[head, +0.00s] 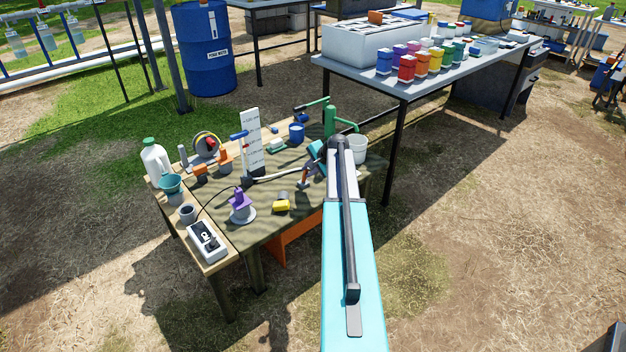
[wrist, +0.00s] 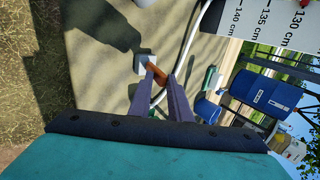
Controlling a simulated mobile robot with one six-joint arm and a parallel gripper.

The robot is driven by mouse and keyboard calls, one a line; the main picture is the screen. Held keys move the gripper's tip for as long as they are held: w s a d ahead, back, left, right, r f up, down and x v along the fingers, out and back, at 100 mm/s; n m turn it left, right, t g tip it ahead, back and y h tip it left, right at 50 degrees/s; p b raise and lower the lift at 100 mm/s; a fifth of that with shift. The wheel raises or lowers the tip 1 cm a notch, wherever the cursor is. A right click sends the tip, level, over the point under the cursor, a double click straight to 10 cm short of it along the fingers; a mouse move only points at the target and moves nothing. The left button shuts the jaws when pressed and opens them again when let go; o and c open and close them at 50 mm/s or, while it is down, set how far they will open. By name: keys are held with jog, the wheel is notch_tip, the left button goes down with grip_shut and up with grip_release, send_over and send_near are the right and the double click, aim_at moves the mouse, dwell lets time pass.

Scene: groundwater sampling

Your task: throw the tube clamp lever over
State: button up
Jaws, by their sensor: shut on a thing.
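An orange lever (wrist: 156,72) shows at the fingertips of my gripper (wrist: 160,80) in the wrist view, and my gripper is shut on it. A small pale grey block (wrist: 142,62), apparently the clamp's body, sits beside the lever on the table. A white tube (wrist: 194,42) curves past to the right. In the head view my gripper (head: 307,177) is low over the right half of the wooden table (head: 262,222), near the end of the tube (head: 275,179). The clamp is too small and covered there to read the lever's angle.
A white depth board (head: 253,140) stands behind the tube. A green hand pump (head: 330,118) and a pale bucket (head: 356,149) stand close behind my arm.

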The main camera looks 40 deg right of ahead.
jog(key=shift+w+r+p, duration=0.45)
jog(key=shift+w+p, duration=0.15)
jog(key=shift+p, duration=0.3)
jog(key=shift+o, duration=0.4)
jog(key=shift+w+d+r+g+p, duration=0.15)
jog(key=shift+w+g+p, duration=0.3)
jog(key=shift+p, duration=0.5)
jog(key=shift+w, duration=0.2)
jog(key=o, duration=0.6)
jog(key=shift+o, duration=0.2)
jog(key=shift+f, duration=0.2)
jog(key=shift+s, duration=0.1)
